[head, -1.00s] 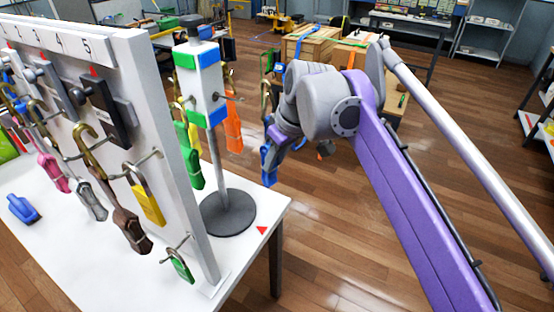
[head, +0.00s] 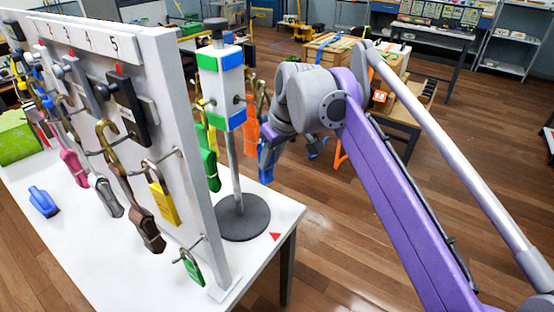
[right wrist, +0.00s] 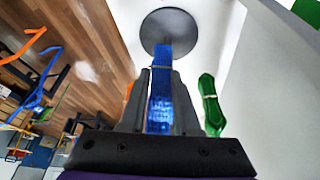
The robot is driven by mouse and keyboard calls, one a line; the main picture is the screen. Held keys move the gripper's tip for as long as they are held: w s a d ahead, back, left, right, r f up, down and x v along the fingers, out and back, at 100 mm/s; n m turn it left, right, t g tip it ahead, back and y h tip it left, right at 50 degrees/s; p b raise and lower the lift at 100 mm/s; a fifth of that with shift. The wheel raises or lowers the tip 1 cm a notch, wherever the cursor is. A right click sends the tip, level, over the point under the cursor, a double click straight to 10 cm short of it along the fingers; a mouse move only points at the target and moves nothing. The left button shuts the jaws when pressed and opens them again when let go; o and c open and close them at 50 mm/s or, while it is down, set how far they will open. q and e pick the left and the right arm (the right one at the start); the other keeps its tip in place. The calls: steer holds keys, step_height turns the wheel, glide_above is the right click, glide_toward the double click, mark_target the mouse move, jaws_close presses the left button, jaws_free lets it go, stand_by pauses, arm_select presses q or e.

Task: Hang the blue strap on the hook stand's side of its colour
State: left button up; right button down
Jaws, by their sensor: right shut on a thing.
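My right gripper (head: 270,138) is shut on the blue strap (head: 265,167). The strap hangs upright, with its brass hook above the gripper, just right of the hook stand (head: 232,168). In the right wrist view the blue strap (right wrist: 160,95) runs between the two fingers, with the stand's round base (right wrist: 168,28) beyond. The stand's top block (head: 221,90) has green and blue patches; a blue band is at its lower edge. Whether the strap's hook touches a stand hook, I cannot tell. Green (head: 211,170) and orange (head: 250,125) straps hang on the stand. My left gripper is out of view.
A white pegboard (head: 185,130) with padlocks and straps stands left of the stand on the white table (head: 110,265). A blue object (head: 43,201) lies on the table. Wooden crates (head: 335,50) stand behind. Floor right of the table is open.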

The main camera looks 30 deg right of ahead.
steer(key=shift+w+a+f, duration=0.1)
steer(key=shift+w+a, duration=0.15)
steer(key=shift+w, duration=0.2)
steer(key=shift+w+a+f, duration=0.1)
steer(key=shift+w+a, duration=0.15)
steer(key=shift+w, duration=0.2)
steer(key=shift+w+a+f, duration=0.25)
steer(key=shift+w+f, duration=0.2)
steer(key=shift+f, duration=0.05)
steer(key=c, duration=0.5)
jaws_free()
steer(key=shift+c, duration=0.2)
